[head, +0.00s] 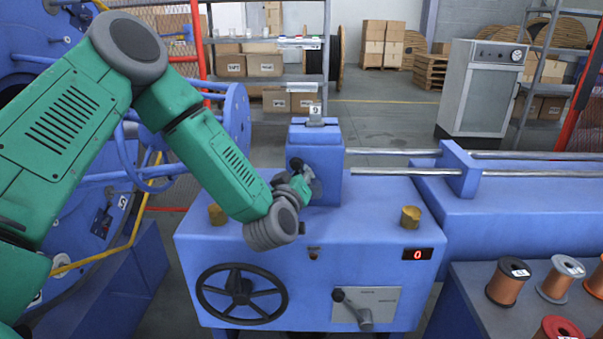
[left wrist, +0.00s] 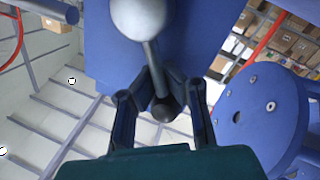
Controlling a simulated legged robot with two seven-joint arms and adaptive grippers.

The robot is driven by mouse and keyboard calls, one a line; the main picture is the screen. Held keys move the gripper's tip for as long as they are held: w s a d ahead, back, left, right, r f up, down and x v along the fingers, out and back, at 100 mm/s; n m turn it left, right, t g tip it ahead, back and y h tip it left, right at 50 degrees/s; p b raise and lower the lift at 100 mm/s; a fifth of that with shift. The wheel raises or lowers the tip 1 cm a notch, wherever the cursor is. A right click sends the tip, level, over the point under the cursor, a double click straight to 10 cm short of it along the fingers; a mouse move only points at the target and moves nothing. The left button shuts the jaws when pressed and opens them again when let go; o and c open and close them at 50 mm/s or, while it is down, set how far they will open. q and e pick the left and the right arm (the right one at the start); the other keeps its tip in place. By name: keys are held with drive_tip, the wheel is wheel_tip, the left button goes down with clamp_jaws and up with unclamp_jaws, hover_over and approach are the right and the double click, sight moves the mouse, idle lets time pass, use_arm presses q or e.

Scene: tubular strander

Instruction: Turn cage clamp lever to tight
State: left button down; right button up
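A lever with a dark ball knob sits on the front of the blue upright block (head: 318,160) on the machine; I take it as the cage clamp lever. In the left wrist view the lever (left wrist: 152,58) runs from a pale round hub at the top down to its dark knob (left wrist: 166,108). My left gripper (head: 299,180) is at this lever; in the left wrist view its fingers (left wrist: 165,82) are drawn in on both sides of the knob end. The arm partly hides the lever in the head view. My right gripper is not in view.
Wire spools (head: 507,281) stand at right. Metal rods (head: 410,172) run right from the block.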

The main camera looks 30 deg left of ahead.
sight(330, 169)
use_arm(q)
drive_tip(key=shift+w+d+r+m+p, duration=0.2)
drive_tip(key=shift+d+r+m+p, duration=0.15)
drive_tip(key=shift+m+p, duration=0.5)
drive_tip(key=m+p, duration=0.1)
drive_tip(key=p, duration=0.1)
drive_tip(key=w+d+m+g+p, duration=0.1)
drive_tip(key=m, duration=0.1)
drive_tip(key=d+m+p, duration=0.1)
drive_tip(key=p, duration=0.1)
drive_tip(key=shift+w+r+g+p, duration=0.25)
drive_tip(key=shift+r+g+p, duration=0.05)
drive_tip(key=shift+r+p, duration=0.1)
drive_tip(key=shift+w+d+f+m+y+p, duration=0.1)
drive_tip(key=shift+w+d+m+y+p, duration=0.15)
drive_tip(key=shift+m+p, duration=0.3)
drive_tip(key=shift+w+d+m+y+p, duration=0.1)
drive_tip(key=shift+d+m+p, duration=0.25)
drive_tip(key=shift+m, duration=0.35)
drive_tip(key=shift+w+d+f+m+g+p, duration=0.25)
drive_tip(key=shift+d+m+g+p, duration=0.1)
drive_tip(key=shift+m, duration=0.25)
drive_tip(key=shift+w+d+f+m+g+p, duration=0.2)
drive_tip(key=shift+d+m+g+p, duration=0.1)
drive_tip(key=shift+m, duration=0.3)
drive_tip(key=c, duration=1.6)
unclamp_jaws()
drive_tip(key=shift+f, duration=0.15)
drive_tip(key=shift+s+d, duration=0.1)
